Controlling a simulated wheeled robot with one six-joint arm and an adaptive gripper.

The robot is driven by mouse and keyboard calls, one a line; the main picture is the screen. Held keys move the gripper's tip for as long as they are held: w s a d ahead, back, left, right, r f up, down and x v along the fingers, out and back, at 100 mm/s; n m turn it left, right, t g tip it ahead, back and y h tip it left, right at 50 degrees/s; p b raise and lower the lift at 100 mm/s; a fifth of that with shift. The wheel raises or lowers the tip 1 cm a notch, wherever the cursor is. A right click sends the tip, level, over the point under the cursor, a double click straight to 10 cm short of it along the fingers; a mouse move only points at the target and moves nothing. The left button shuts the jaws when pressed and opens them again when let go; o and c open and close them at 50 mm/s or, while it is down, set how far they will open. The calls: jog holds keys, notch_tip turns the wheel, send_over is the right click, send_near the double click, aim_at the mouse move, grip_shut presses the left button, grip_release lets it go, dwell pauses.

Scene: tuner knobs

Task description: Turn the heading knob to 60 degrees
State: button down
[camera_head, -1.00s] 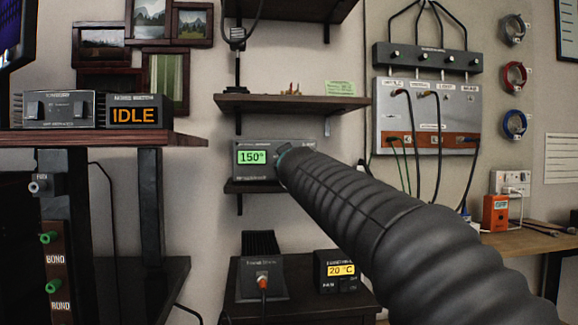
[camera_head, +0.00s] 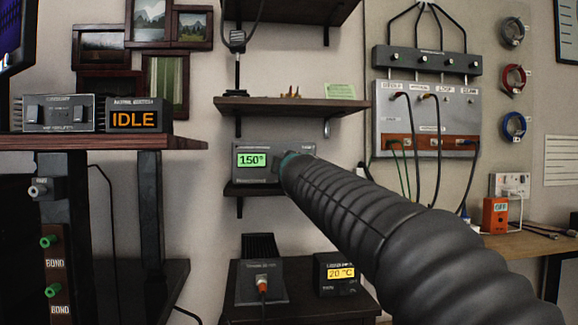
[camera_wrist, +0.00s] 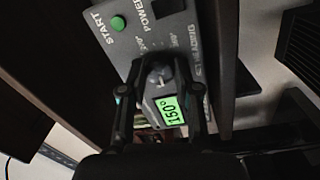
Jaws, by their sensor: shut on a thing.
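The grey tuner box (camera_head: 268,148) stands on a small shelf in the head view, and its green display (camera_head: 251,160) reads 150°. In the wrist view the panel (camera_wrist: 172,27) lies turned on its side, and the same display (camera_wrist: 169,110) reads 150°. My gripper (camera_wrist: 160,82) has one finger on each side of a dark knob (camera_wrist: 160,74) with a light mark and is shut on it. The fingers partly hide the knob and the print around it. In the head view my arm covers the right part of the box and hides my fingers.
A green START button (camera_wrist: 118,23) sits near the knob on the panel. A wooden shelf (camera_head: 292,104) hangs above the box. A unit reading 20 °C (camera_head: 341,272) stands on the cabinet below. A box with cables (camera_head: 427,112) hangs at the right.

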jog(key=shift+n, duration=0.3)
jog(key=c, duration=0.8)
grip_release()
jog(key=shift+s, duration=0.1)
jog(key=s, duration=0.8)
jog(key=s+d, duration=0.1)
jog(key=s, duration=0.2)
jog(key=shift+s+f, duration=0.3)
jog(key=shift+s, duration=0.1)
